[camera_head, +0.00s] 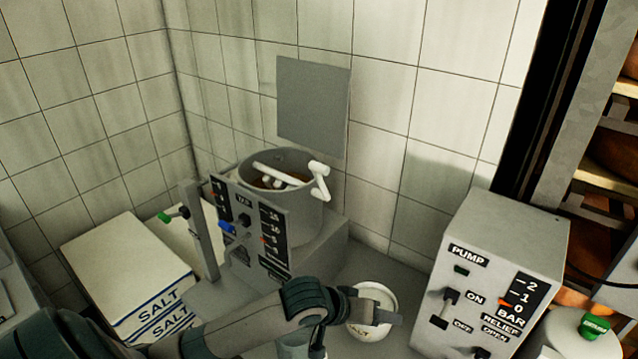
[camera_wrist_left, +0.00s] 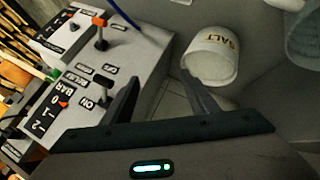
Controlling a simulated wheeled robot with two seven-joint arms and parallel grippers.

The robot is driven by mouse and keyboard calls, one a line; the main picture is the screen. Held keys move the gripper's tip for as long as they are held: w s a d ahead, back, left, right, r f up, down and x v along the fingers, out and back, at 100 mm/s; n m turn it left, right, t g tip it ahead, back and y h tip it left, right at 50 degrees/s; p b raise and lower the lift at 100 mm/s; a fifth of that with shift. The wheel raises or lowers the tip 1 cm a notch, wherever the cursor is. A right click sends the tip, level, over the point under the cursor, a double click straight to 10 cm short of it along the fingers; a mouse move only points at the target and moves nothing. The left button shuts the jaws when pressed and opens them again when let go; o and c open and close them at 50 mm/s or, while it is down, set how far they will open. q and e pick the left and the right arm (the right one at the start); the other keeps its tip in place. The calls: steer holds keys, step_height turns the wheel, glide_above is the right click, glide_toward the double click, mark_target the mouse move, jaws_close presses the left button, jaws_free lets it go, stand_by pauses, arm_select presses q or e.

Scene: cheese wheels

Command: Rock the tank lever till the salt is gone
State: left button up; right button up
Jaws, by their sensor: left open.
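The grey tank (camera_head: 308,217) stands by the wall, open on top. A white bar with a bent handle, which looks like the lever (camera_head: 319,182), lies across its rim. Brownish contents and some white show inside; I cannot tell whether the white is salt. My left gripper (camera_head: 370,303) is away from the tank, in front and to the right, over or beside a white tub. In the left wrist view my left gripper (camera_wrist_left: 160,82) is open with nothing between its fingers. The tub marked SALT (camera_wrist_left: 212,60) lies beyond the right finger. My right gripper is not in view.
A panel with gauges and a blue knob (camera_head: 227,226) stands before the tank. A pump box (camera_head: 505,250) with switches is at right. A green-capped container (camera_head: 590,328) and a cheese rack (camera_head: 600,175) are far right.

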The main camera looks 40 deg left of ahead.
arm_select(q)
steer(key=s+a+r+m+t+y+p, duration=0.1)
steer(key=s+a+r+t+y+p, duration=0.1)
steer(key=a+r, duration=0.9)
steer(key=s+a+r+m+t+y+p, duration=0.1)
steer(key=s+a+r+m+t+p, duration=0.1)
steer(key=s+a+r+t+p, duration=0.2)
steer(key=s+a+r+t, duration=0.1)
steer(key=a+r+t, duration=0.1)
steer(key=r, duration=0.4)
steer(key=s+a+r+t, duration=0.1)
steer(key=s+a+r, duration=0.1)
steer(key=a+r, duration=0.3)
steer(key=shift+r+m+t+y, duration=0.3)
steer(key=shift+r+t+y, duration=0.1)
steer(key=shift+r, duration=0.05)
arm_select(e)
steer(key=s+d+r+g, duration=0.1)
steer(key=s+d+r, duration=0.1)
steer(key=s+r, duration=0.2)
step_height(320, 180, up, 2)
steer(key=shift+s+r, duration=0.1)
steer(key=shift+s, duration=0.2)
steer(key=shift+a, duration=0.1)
